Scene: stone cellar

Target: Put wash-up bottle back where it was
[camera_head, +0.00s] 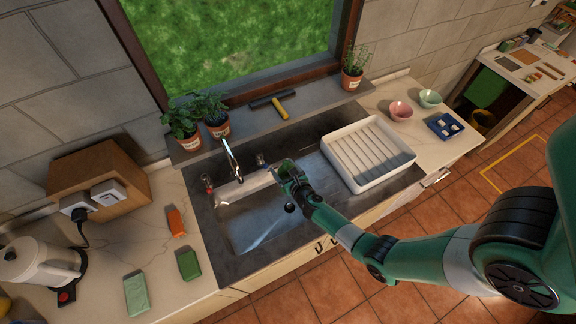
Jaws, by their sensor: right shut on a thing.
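My right gripper (280,171) reaches in from the right and is over the sink (260,215), near its back edge. It is shut on a small green thing (287,165), mostly hidden by the gripper. I cannot tell for sure that this is the wash-up bottle. An orange thing (177,224), shaped somewhat like a small bottle, is on the counter left of the sink, apart from the gripper. My left gripper is not in view.
The tap (232,158) stands at the sink's back edge, close left of my right gripper. A white drying rack (368,152) is right of it. Potted plants (218,124) line the window sill. Green blocks (189,265) and a kettle (45,268) are on the left counter; bowls (401,111) are at right.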

